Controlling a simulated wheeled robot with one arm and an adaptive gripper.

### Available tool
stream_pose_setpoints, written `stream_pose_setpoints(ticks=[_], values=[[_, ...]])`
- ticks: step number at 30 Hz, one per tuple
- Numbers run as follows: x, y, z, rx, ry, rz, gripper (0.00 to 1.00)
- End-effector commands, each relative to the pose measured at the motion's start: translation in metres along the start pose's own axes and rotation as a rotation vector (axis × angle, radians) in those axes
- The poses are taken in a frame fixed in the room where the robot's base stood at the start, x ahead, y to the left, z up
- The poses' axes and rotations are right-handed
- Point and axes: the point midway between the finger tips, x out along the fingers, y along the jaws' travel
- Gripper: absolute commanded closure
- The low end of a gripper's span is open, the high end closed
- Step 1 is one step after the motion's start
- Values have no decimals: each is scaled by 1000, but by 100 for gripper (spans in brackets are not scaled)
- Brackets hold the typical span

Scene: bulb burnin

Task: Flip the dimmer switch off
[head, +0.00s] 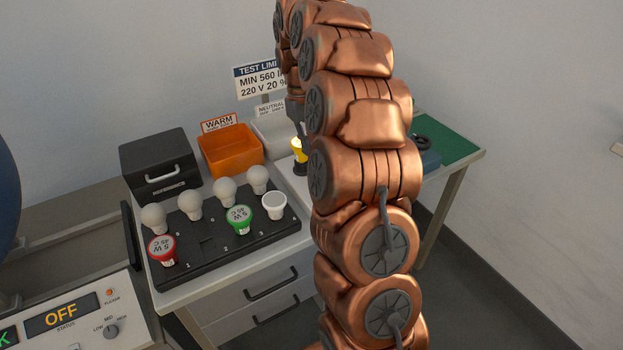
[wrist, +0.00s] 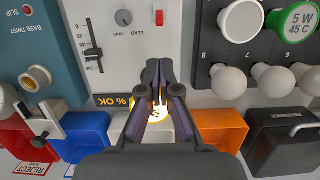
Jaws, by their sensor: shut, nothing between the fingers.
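In the wrist view a pale panel (wrist: 135,40) carries a small red switch (wrist: 159,17), a grey LEAD/TRAIL knob (wrist: 123,18) and a black slider (wrist: 88,53). The red switch looks like the dimmer switch; its on or off position is too small to tell. My gripper (wrist: 153,66) is shut and empty, with its tips over this panel, below the red switch in the picture and apart from it. A lit bulb (wrist: 157,114) glows behind the fingers, partly hidden.
A black rack (head: 205,240) holds several bulbs, with an orange WARM bin (head: 228,153) and a black box (head: 160,160) behind it. In the wrist view a blue BASE TWIST device (wrist: 35,50), a blue bin (wrist: 82,130) and a red bin (wrist: 22,140) stand at left.

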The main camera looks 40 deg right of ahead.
Motion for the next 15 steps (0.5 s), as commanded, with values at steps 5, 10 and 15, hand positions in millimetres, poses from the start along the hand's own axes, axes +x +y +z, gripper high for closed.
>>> stream_pose_setpoints(ticks=[5,10,15], values=[[0,0,0,0,0,0,100],[6,0,0,-1,-1,0,100],[21,0,2,0,-3,-2,100]])
